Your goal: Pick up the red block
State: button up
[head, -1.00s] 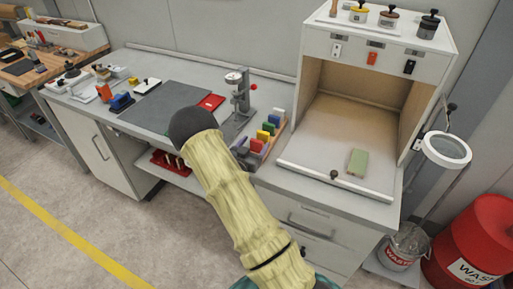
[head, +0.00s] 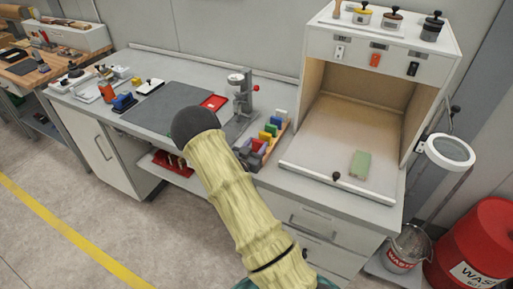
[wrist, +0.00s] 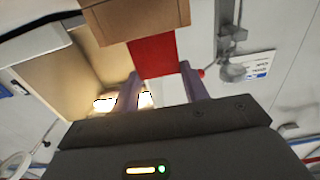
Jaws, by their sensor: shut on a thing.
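My gripper (wrist: 160,72) is shut on a red block (wrist: 154,56) in the wrist view, with one finger on each side of it. A brown, wood-coloured piece (wrist: 143,19) lies against the far end of the red block. I cannot tell whether the two are joined. A rack of coloured blocks (head: 265,134) stands on the bench, partly behind my arm.
A red drum (head: 483,240) and waste bucket (head: 406,248) stand at lower right.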

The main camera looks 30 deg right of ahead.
notch_tip(320, 180, up, 10)
jog(key=b, duration=0.1)
jog(key=shift+f+b, duration=0.2)
jog(key=shift+b, duration=0.1)
